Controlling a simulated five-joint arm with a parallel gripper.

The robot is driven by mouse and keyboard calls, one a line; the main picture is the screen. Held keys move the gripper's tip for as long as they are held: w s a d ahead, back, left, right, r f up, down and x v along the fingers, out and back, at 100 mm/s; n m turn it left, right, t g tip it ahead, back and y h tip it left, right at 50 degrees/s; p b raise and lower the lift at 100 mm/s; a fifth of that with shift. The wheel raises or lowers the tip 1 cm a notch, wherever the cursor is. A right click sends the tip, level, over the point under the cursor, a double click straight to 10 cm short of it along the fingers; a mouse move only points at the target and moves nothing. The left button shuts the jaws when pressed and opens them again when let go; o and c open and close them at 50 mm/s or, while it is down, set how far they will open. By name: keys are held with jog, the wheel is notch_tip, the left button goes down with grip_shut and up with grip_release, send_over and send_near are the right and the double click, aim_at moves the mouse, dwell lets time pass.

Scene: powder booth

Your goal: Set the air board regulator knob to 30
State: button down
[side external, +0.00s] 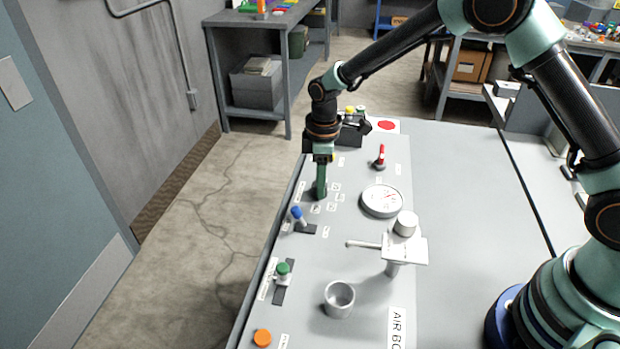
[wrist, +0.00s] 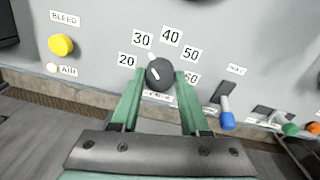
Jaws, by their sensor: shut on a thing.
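The dark round regulator knob (wrist: 160,76) shows in the wrist view with a white pointer mark on it. The mark points up and slightly left, towards the 30 label (wrist: 141,38). Labels 20, 40, 50 and 60 stand around it. My gripper (wrist: 159,82) is shut on the knob, with one green finger on each side. In the side external view my gripper (side external: 320,187) reaches down to the air board (side external: 350,280) near its left edge; the fingers mostly hide the knob there.
A blue-tipped switch (side external: 297,213), a green-topped one (side external: 283,269) and an orange button (side external: 262,338) line the board's left edge. A round gauge (side external: 380,201), a red lever (side external: 380,156), a white valve fitting (side external: 405,246) and a metal cup (side external: 339,299) stand nearby. A yellow button (wrist: 61,45) is marked BLEED.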

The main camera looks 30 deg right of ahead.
jog(key=shift+a+r, duration=0.1)
jog(key=shift+a, duration=0.1)
jog(key=c, duration=0.7)
grip_release()
jog(key=o, duration=0.3)
jog(key=shift+d, duration=0.1)
jog(key=shift+r, duration=0.1)
notch_tip(320, 180, up, 12)
jog(key=shift+s, duration=0.15)
